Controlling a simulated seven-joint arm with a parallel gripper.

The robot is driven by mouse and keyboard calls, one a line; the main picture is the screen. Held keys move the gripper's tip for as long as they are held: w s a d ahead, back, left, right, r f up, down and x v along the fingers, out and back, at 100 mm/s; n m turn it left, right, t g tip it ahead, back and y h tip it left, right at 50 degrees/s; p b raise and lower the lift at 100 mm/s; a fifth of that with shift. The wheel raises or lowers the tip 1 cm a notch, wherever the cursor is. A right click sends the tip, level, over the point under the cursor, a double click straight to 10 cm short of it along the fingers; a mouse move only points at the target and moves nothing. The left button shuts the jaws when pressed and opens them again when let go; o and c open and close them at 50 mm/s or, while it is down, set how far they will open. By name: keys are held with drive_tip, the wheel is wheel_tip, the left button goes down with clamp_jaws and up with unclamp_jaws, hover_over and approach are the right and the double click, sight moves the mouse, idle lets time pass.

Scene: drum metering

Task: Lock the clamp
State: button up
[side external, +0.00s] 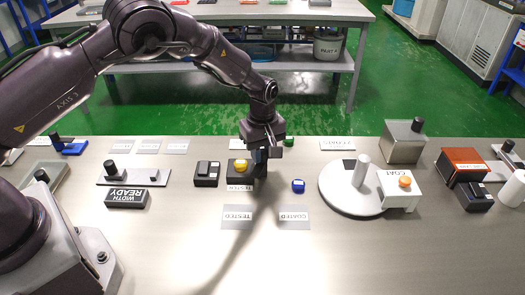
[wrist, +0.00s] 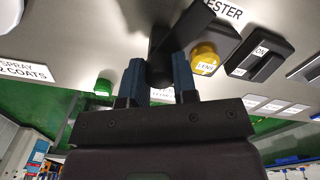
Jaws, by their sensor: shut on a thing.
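My gripper (side external: 261,158) points down at the right end of the dark tester block with the yellow button (side external: 241,166). In the wrist view my gripper's blue fingers (wrist: 157,75) are shut on a dark round handle (wrist: 160,48), which seems to be the clamp's. The handle joins a dark block beside the yellow button (wrist: 205,58), near the TESTER label (wrist: 223,10). In the side view the fingers and wrist hide most of the handle. I cannot tell from these views whether the clamp is locked.
A dark switch box (side external: 207,173) stands left of the tester. A blue part (side external: 298,185) lies to the right, before a white turntable (side external: 343,198) with a post. A green knob (side external: 289,141) is behind. TESTED (side external: 238,217) and COATED (side external: 294,217) mats lie flat in front.

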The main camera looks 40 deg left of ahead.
drive_tip(key=m, duration=0.3)
drive_tip(key=shift+m, duration=0.4)
drive_tip(key=m, duration=0.3)
drive_tip(key=shift+m, duration=0.3)
drive_tip(key=m, duration=0.6)
drive_tip(key=shift+m, duration=0.3)
drive_tip(key=o, duration=0.9)
wheel_tip(320, 180, up, 13)
drive_tip(key=shift+r, duration=0.1)
